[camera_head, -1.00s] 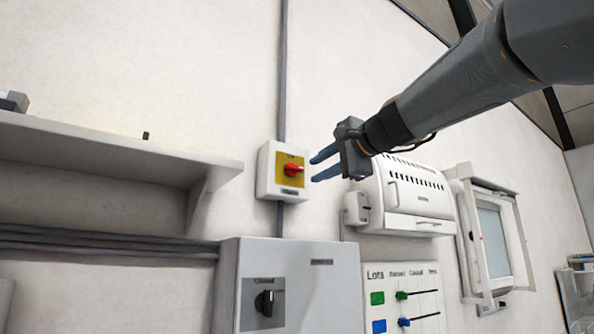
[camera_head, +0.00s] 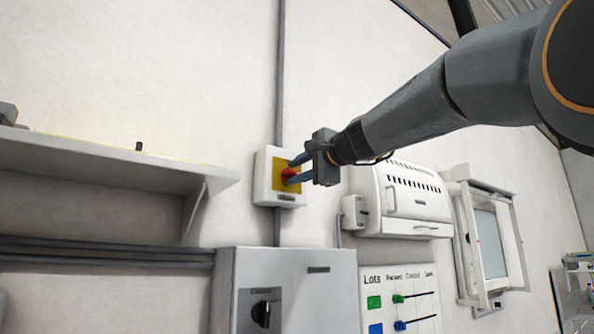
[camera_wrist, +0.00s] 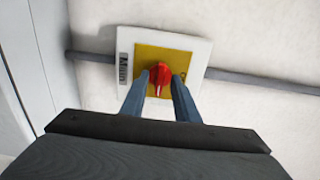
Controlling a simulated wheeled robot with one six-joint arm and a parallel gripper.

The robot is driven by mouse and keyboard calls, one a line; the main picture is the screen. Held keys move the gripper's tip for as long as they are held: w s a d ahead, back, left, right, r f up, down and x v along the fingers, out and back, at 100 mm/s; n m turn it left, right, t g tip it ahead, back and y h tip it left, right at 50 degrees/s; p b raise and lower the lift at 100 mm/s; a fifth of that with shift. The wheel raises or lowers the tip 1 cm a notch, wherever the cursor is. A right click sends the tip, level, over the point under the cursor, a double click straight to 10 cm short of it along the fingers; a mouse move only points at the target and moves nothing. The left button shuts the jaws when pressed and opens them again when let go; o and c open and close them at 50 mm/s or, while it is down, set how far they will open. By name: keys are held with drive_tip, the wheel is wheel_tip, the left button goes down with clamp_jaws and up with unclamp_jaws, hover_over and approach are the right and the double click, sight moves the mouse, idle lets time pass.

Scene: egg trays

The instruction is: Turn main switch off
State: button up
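The main switch is a white box (camera_head: 263,187) on the wall with a yellow plate (camera_head: 277,178) and a red knob (camera_head: 289,174). In the wrist view the red knob (camera_wrist: 160,74) sits on the yellow plate (camera_wrist: 147,52), beside a label reading "Main" (camera_wrist: 124,68). My gripper (camera_head: 296,171) is at the switch, with its blue fingers pointing at the plate. In the wrist view the fingers (camera_wrist: 158,92) are apart, one on each side of the knob. Gaps show between knob and fingers; whether a fingertip touches the plate is unclear.
A grey cabinet (camera_head: 335,285) with a black rotary knob (camera_head: 262,313) is below the switch. A shelf (camera_head: 100,160) is at left. A white vented unit (camera_head: 415,205) and a lots board (camera_head: 372,287) are at right. A conduit (camera_head: 280,80) runs above the switch.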

clamp_jaws()
drive_tip(key=shift+f+n+b, duration=0.1)
drive_tip(key=shift+n+b, duration=0.2)
drive_tip(key=shift+b, duration=0.2)
drive_tip(key=n+b, duration=0.3)
drive_tip(key=shift+w+f+b, duration=0.1)
drive_tip(key=shift+b, duration=0.2)
drive_tip(key=n+b, duration=0.8)
drive_tip(key=n, duration=0.1)
drive_tip(key=shift+n, duration=0.4)
drive_tip(key=shift+n+b, duration=0.9)
drive_tip(key=shift+n, duration=1.4)
